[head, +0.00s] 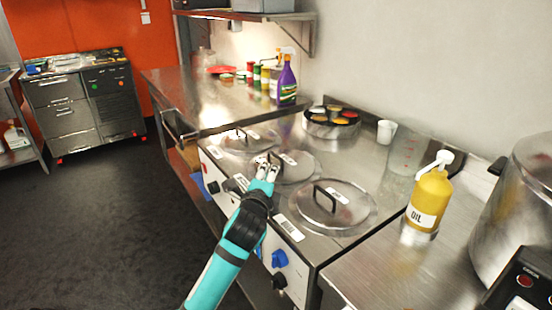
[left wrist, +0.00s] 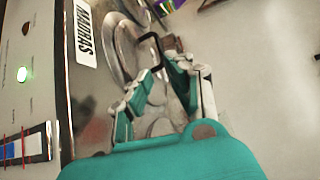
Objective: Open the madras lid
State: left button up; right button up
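The madras label (left wrist: 86,33) shows in the left wrist view on the steel front strip, beside a round metal lid (left wrist: 122,42) with a black bar handle (left wrist: 152,42). In the head view this appears to be the middle lid (head: 302,170) of three, lying flat on the counter. My left gripper (head: 267,164) is over its front-left side, close to the handle. Its two fingers also show in the left wrist view (left wrist: 160,80), spread apart with the handle just beyond them. Contact with the handle cannot be told. My right gripper is not in view.
A nearer lid (head: 350,212) and a farther lid (head: 236,140) flank the middle one. A yellow oil bottle (head: 428,200), a round spice tin (head: 331,131), a white cup (head: 386,132) and a purple spray bottle (head: 287,82) stand around. A large steel pot (head: 515,205) is at right.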

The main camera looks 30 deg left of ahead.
pick_arm(q)
send_near(275, 160)
jog(key=w+r, duration=0.2)
jog(key=r, duration=0.1)
jog(key=shift+d, duration=0.1)
jog(key=shift+x, duration=1.2)
jog(key=shift+w, duration=0.35)
grip_shut()
jog(key=shift+f, duration=0.1)
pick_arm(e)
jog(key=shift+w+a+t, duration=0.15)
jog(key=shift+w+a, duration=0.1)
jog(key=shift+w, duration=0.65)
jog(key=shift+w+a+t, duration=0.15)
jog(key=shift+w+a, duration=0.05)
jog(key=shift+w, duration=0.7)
